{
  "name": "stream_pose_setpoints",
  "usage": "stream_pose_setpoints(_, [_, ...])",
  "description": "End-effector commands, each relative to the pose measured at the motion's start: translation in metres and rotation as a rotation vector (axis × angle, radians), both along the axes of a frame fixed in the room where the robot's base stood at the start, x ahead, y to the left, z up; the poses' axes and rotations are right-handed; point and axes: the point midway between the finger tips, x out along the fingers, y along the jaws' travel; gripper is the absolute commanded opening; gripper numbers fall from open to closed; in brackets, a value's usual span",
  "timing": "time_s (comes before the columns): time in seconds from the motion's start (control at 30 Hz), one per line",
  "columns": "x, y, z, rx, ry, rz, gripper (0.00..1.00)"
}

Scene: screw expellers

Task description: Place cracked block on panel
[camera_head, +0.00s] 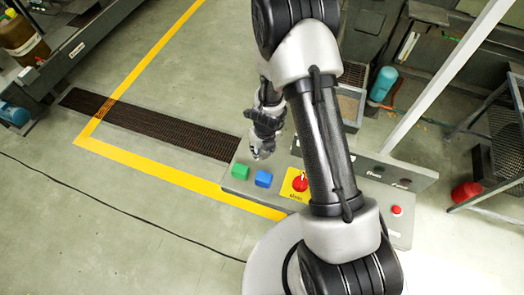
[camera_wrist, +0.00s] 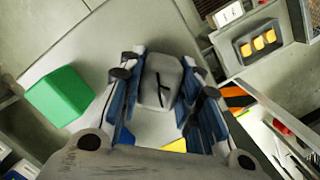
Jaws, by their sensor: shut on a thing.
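My gripper (camera_wrist: 158,95) is shut on a pale grey block (camera_wrist: 161,80) with a dark crack line on its face. The block sits between the two blue-padded fingers in the wrist view. In the head view my gripper (camera_head: 262,147) is over the far left edge of the grey panel (camera_head: 238,187), and I cannot make out the block clearly there. I cannot tell whether the block touches the panel.
A green block (camera_head: 240,171) and a blue block (camera_head: 263,179) stand on the panel, left of a red knob (camera_head: 300,183) on a yellow plate. The green block also shows in the wrist view (camera_wrist: 58,96). A red button (camera_head: 397,210) is at the right.

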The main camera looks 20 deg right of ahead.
Motion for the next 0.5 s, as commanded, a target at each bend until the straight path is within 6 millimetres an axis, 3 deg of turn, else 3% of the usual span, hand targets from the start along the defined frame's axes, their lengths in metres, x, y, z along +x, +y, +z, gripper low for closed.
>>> stream_pose_setpoints(0.27, [0.0004,0.0000,-0.0022,0.000,-0.001,-0.001,0.07])
stream_pose_setpoints(0.3, [0.0003,0.0000,-0.0027,0.000,-0.001,-0.001,0.32])
stream_pose_setpoints(0.5, [0.0003,0.0000,-0.0015,0.000,-0.001,-0.001,0.45])
